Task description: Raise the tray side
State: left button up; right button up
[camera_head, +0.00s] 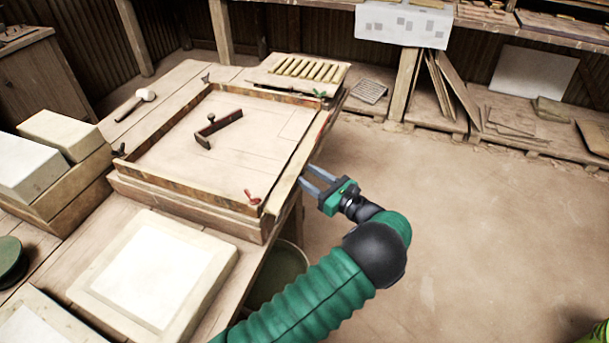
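The wooden tray (190,191) lies on the workbench, with raised rims at its left, back and front. Its right side (297,160) is a pale board along the bench edge; it looks lower than the other rims, lying flat or nearly so. A red latch (253,198) is at the front right corner and a green one (320,93) at the back right. My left gripper (308,174) is open and empty, just right of the right side, fingers pointing toward it. I cannot tell whether the fingertips touch the board. My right gripper is not in view.
A dark-handled tool (218,127) lies inside the tray. A mallet (137,103), pale blocks (62,135) and a framed white slab (155,270) are on the bench. A bucket (280,275) stands below my arm. The floor at right is clear.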

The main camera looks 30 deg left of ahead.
pick_arm(q)
jog(key=shift+c, duration=1.2)
jog(key=shift+a, duration=0.1)
jog(key=shift+c, duration=1.1)
jog(key=shift+a+f, duration=0.15)
jog(key=shift+a, duration=0.2)
grip_shut()
jog(key=shift+d, duration=0.1)
